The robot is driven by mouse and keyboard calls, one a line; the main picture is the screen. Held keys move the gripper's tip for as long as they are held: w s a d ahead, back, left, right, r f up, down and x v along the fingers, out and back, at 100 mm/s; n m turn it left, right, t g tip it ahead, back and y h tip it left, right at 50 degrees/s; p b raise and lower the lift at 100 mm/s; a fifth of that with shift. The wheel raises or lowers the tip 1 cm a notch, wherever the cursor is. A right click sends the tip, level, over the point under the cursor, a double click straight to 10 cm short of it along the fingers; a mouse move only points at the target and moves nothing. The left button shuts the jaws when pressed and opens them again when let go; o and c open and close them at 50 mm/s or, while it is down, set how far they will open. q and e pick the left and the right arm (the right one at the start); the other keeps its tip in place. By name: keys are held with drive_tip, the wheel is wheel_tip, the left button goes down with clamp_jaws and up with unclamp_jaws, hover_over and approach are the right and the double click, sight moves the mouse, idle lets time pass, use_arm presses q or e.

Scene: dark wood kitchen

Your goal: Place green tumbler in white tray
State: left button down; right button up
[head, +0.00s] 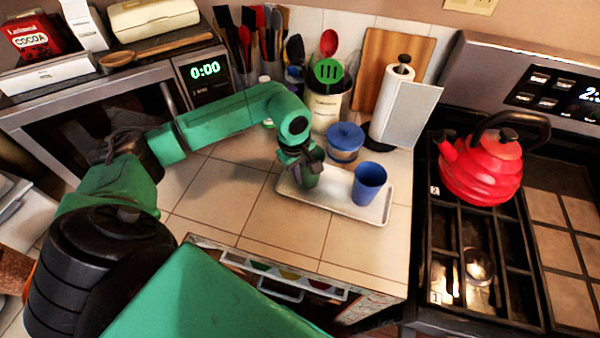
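The green tumbler (309,179) is at the left part of the white tray (341,208), in or just above it; I cannot tell whether its base touches. My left gripper (304,165) reaches down over the tumbler, with its dark fingers around the upper part, and appears shut on it. The fingers and wrist hide much of the tumbler. A blue cup (369,184) stands upright in the right part of the tray, apart from the green tumbler. My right gripper is not in view.
A red kettle (482,171) sits on the stove at right. A microwave (105,118) is at left. Tiles before the tray are clear.

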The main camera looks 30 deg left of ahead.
use_arm(q)
drive_tip(key=c, duration=1.1)
unclamp_jaws()
drive_tip(key=shift+o, duration=0.2)
drive_tip(key=shift+r, duration=0.35)
wheel_tip(320, 180, up, 11)
drive_tip(key=s+b, duration=0.1)
drive_tip(key=b, duration=0.2)
drive_tip(key=shift+s+a+r, duration=0.15)
drive_tip(key=shift+a+r, duration=0.05)
